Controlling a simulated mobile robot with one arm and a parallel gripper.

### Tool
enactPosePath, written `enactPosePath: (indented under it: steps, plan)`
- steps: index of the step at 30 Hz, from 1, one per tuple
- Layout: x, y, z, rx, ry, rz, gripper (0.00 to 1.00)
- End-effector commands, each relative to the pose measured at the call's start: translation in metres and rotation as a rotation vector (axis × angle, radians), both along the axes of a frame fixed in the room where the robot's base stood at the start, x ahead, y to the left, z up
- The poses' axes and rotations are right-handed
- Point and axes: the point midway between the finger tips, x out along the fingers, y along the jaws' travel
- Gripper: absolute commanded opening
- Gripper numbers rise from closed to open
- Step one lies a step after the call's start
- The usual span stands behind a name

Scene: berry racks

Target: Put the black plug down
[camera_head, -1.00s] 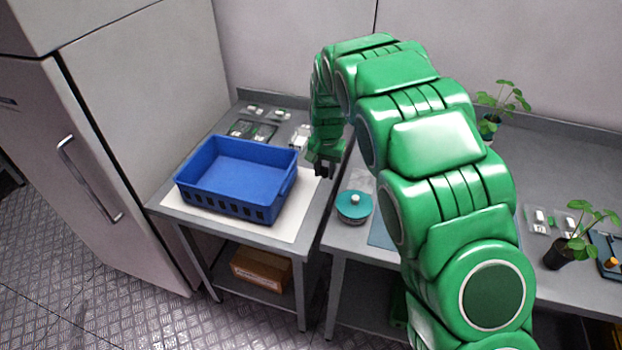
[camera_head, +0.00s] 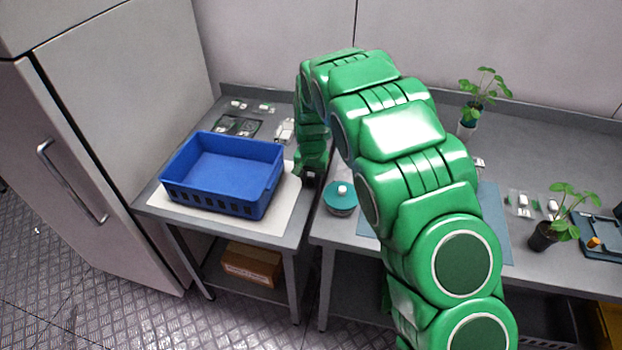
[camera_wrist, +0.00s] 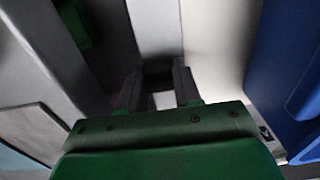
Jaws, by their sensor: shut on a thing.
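My gripper (camera_head: 311,179) hangs just right of the blue crate, near the right edge of the left table and the gap between the two tables. In the wrist view its two dark fingers (camera_wrist: 160,84) are shut on a small dark thing, the black plug (camera_wrist: 158,68). Only a blurred part of the plug shows between the fingertips. In the head view the plug cannot be told apart from the dark fingers. Whether it touches the surface below cannot be told.
The blue crate (camera_head: 216,206) stands on a white sheet (camera_head: 170,204) on the left table. A teal-lidded jar (camera_head: 341,199) stands on the right table, close to my gripper. Small packs (camera_head: 236,126) lie behind the crate. Potted plants (camera_head: 543,235) stand farther right.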

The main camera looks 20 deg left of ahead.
Motion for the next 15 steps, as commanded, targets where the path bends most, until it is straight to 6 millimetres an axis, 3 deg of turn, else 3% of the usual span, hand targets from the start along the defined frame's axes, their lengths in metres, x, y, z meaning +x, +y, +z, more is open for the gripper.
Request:
enactPosePath:
  steps: [1,6,15]
  plan:
    - [-0.0001,-0.0001,-0.001,0.0,0.0,0.0,0.35]
    - [0.0,-0.0001,-0.0006,0.0,0.0,0.0,0.59]
    - [0.0001,-0.0001,0.0,0.0,0.0,0.0,0.59]
